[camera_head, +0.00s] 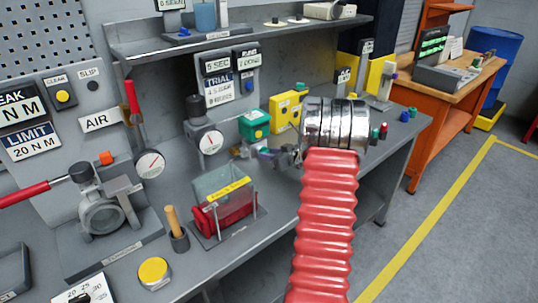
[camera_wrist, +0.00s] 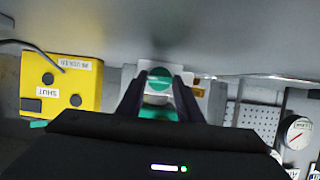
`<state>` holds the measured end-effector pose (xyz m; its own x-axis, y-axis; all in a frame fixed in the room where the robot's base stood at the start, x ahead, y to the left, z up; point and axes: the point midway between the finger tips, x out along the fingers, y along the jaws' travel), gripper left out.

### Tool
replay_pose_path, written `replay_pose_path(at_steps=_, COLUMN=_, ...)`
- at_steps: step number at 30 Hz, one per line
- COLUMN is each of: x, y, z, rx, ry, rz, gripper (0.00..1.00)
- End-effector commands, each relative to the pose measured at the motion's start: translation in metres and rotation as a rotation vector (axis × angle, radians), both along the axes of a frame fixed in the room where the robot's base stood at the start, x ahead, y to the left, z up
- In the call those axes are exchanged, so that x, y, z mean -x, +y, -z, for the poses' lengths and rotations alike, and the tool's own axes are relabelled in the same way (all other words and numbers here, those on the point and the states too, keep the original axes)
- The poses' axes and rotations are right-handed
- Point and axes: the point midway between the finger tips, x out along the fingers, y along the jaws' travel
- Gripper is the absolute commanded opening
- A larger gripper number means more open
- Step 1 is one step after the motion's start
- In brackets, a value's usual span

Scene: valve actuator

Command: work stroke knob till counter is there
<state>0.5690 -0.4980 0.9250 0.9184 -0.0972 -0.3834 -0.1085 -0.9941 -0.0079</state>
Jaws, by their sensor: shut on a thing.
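My gripper (camera_head: 272,154) reaches left from my arm, low in front of the green box (camera_head: 254,124) on the bench. In the wrist view my gripper (camera_wrist: 160,82) has its two dark fingers closed on a green rounded piece, which I take for the stroke knob (camera_wrist: 158,84). The fingers and the gripper body hide part of it. In the head view the held piece is too small to make out. A sign board (camera_head: 230,75) behind carries small display plates, one reading "5 SEC"; the one beside it seems to end in "DONE". I cannot tell which is the counter.
A yellow box (camera_head: 287,110) stands right of the green one; it shows upside down in the wrist view (camera_wrist: 62,88). A gauge (camera_head: 209,142) stands left. A clear-sided red fixture (camera_head: 225,203) is nearer the front. An orange workbench (camera_head: 455,85) lies beyond open floor.

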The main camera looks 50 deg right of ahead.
Motion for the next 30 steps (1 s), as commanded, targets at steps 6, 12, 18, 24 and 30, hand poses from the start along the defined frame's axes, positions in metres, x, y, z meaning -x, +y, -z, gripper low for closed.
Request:
replay_pose_path(at_steps=6, x=0.0, y=0.0, z=0.0, rx=-0.009, ry=-0.001, rz=0.002, gripper=0.1)
replay_pose_path(at_steps=12, x=0.0, y=0.0, z=0.0, rx=-0.009, ry=-0.001, rz=0.002, gripper=0.11)
replay_pose_path(at_steps=18, x=0.0, y=0.0, z=0.0, rx=-0.008, ry=-0.001, rz=0.002, gripper=0.41)
replay_pose_path(at_steps=24, x=0.001, y=-0.001, z=-0.001, rx=-0.008, ry=-0.002, rz=0.002, gripper=0.41)
replay_pose_path(at_steps=30, x=0.014, y=0.0, z=-0.006, rx=-0.007, ry=-0.002, rz=0.004, gripper=0.41)
